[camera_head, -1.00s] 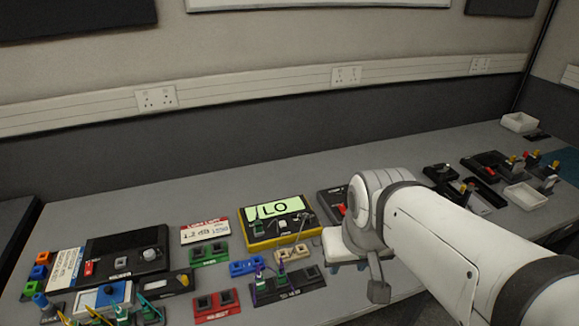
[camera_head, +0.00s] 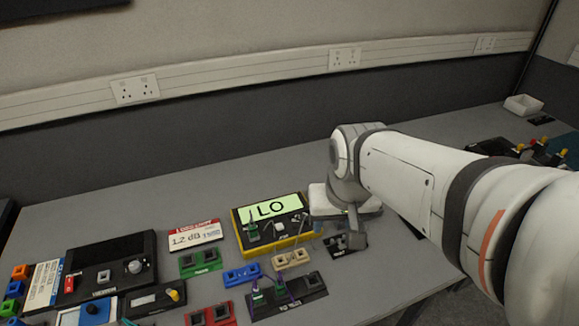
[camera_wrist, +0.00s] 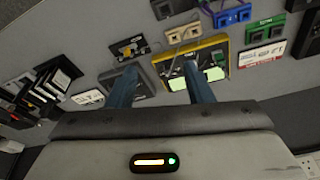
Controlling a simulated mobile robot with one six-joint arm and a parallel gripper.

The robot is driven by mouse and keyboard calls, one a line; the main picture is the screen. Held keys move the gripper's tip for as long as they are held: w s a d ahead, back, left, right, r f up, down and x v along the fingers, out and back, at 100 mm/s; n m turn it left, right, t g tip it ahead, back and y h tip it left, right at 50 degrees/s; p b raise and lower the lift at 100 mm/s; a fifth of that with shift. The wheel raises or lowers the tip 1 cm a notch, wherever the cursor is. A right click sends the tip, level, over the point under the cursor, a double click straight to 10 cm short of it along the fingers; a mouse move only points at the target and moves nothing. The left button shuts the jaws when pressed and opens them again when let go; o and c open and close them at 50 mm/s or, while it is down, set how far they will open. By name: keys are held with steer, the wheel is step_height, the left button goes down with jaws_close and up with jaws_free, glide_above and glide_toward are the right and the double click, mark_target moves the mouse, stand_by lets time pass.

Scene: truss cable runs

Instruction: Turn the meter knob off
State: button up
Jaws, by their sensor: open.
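The meter (camera_head: 244,238) has a yellow case and a pale green display reading "LO". A small light-grey knob (camera_head: 280,226) sits on its dark face below the display. A green plug stands on the face to the left of the knob. In the wrist view the meter (camera_wrist: 227,57) lies beyond my gripper (camera_wrist: 160,66), whose two blue-grey fingers are apart with nothing held between them. The right finger overlaps the meter in that picture and hides part of its face. In the head view my gripper is just right of the meter, its fingers mostly hidden.
Green (camera_head: 200,260), blue (camera_head: 241,274) and tan (camera_head: 292,260) socket blocks sit in front. A black block (camera_head: 287,296) carries purple-wired plugs. The bench behind the meter is clear.

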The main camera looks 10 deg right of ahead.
steer(key=w+f+m+g+p, duration=0.1)
steer(key=w+f+m, duration=0.25)
steer(key=w, duration=0.85)
steer(key=m+g+p, duration=0.1)
steer(key=m+g, duration=0.1)
steer(key=m, duration=0.2)
glide_toward(305, 217)
steer(key=shift+s, duration=0.25)
steer(key=shift+w+f, duration=0.15)
steer(key=shift+f, duration=0.25)
step_height(305, 217, down, 8)
steer(key=shift+r+p, duration=0.1)
steer(key=shift+p, duration=0.7)
steer(key=c, duration=1)
